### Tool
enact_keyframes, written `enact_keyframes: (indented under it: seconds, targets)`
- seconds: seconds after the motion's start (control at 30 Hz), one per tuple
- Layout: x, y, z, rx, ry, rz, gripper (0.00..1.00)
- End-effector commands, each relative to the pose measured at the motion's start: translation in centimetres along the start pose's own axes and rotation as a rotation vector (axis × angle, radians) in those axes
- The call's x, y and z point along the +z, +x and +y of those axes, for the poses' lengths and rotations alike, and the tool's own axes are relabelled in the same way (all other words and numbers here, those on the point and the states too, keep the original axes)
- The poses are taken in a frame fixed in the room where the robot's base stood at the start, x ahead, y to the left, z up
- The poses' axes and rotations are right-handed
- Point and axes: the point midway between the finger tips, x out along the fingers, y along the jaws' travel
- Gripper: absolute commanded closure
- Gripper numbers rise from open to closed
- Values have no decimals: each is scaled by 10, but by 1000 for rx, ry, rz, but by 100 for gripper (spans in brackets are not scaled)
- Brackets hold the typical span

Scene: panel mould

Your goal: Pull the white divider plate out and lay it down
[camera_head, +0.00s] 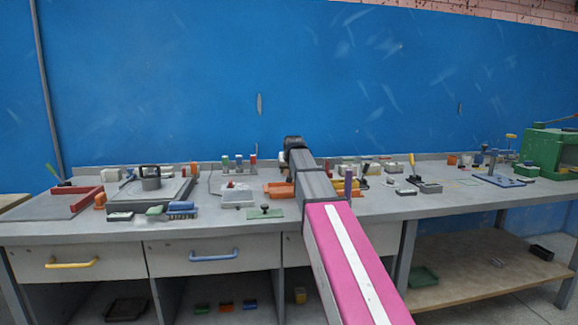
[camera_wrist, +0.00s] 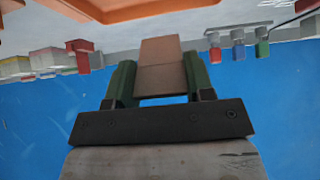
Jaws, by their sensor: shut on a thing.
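In the wrist view my gripper (camera_wrist: 161,75) has its two green fingers closed on a tan-brown block (camera_wrist: 162,52), which sticks out beyond the fingertips. The wrist view is upside down, with the bench at the top. In the head view my own arm covers the gripper and the block. I cannot make out a white divider plate for certain in either view. A whitish box-shaped piece (camera_head: 238,196) stands on the bench left of my arm.
An orange tray (camera_head: 278,189) lies beside my arm; it also fills the top of the wrist view (camera_wrist: 150,8). A green plate with a black knob (camera_head: 265,212) is at the front edge. Small coloured bottles (camera_head: 239,162) stand behind.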

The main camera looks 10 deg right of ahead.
Motion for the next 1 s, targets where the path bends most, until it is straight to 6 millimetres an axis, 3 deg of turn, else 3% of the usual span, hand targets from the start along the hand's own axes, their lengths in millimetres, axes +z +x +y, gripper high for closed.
enact_keyframes:
  seconds: [0.5,1.0]
  targets:
    - [36,36,0,0,1,-2,85]
    - [44,44,0,0,1,0,85]
